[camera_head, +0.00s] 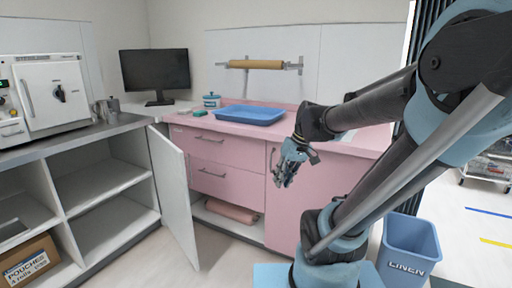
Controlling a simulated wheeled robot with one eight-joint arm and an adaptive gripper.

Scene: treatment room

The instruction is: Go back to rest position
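My gripper (284,176) hangs in front of the pink cabinet, left of my arm's upper joints and a little below the counter's front edge. It points down and to the left. Its fingers are small and partly overlap in this view, so I cannot tell whether they are open or shut. I see no object clearly held in it. My dark and light-blue arm fills the right side of the view, folded above my base.
A white door (175,197) stands open at the left of the pink cabinet (222,187). A blue tray (249,114) lies on the counter. A blue linen bin (408,245) stands at the right. Grey shelves (105,181) are at the left; some floor is clear.

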